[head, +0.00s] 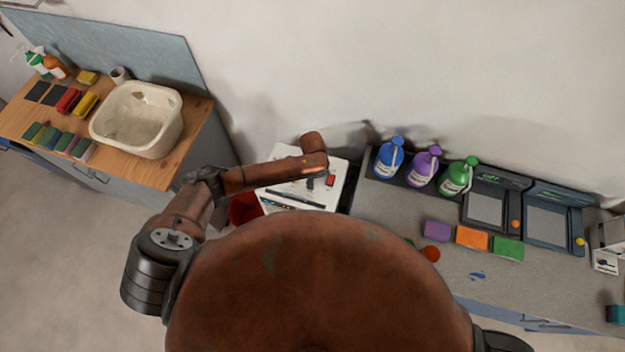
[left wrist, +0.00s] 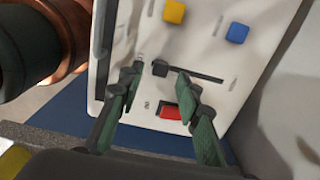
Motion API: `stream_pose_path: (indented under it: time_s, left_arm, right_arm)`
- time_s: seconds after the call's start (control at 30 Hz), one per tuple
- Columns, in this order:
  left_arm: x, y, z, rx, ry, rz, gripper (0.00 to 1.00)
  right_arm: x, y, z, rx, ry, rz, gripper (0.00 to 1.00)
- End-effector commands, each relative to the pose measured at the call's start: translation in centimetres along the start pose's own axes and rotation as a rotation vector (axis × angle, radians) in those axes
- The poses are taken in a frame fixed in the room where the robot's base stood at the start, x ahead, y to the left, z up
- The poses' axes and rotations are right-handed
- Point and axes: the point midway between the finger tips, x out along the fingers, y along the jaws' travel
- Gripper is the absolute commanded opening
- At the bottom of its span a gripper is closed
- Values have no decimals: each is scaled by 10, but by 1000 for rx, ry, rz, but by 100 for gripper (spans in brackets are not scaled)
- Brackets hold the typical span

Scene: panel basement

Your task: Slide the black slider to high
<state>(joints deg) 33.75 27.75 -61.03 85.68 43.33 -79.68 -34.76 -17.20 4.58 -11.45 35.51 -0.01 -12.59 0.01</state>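The black slider (left wrist: 160,68) is a small dark knob on the white panel (left wrist: 205,52). It sits at the left end of a dark slot (left wrist: 205,76) in the left wrist view. My left gripper (left wrist: 161,76) is open, with its two green-padded fingers apart on either side of the knob. I see no clear contact with the knob. Small marks beside the slot are too small to read. In the head view my left arm reaches over the white panel (head: 335,190) and hides the slider. My right gripper is not in view.
A red switch (left wrist: 171,112) lies just below the slot, near the right finger. A yellow button (left wrist: 174,11) and a blue button (left wrist: 237,32) are above. Bottles (head: 424,166) stand on the grey counter (head: 390,200) right of the panel. A basin (head: 150,150) stands on the left table.

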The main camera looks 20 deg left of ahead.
Motion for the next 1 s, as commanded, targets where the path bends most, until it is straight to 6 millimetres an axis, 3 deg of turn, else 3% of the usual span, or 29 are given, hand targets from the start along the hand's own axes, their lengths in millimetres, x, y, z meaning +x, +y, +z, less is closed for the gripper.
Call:
stream_pose_path:
  time_s: [0.2,0.47,0.93,1.0]
  left_arm:
    - [18,0,1,-2,0,0,32]
    - [19,0,1,-1,0,-1,32]
    - [19,0,1,-2,0,-1,1]
    - [19,0,1,-2,0,-1,0]
  right_arm:
    - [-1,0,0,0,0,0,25]
    - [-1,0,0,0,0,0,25]
    - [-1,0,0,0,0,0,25]
    - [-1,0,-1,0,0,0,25]
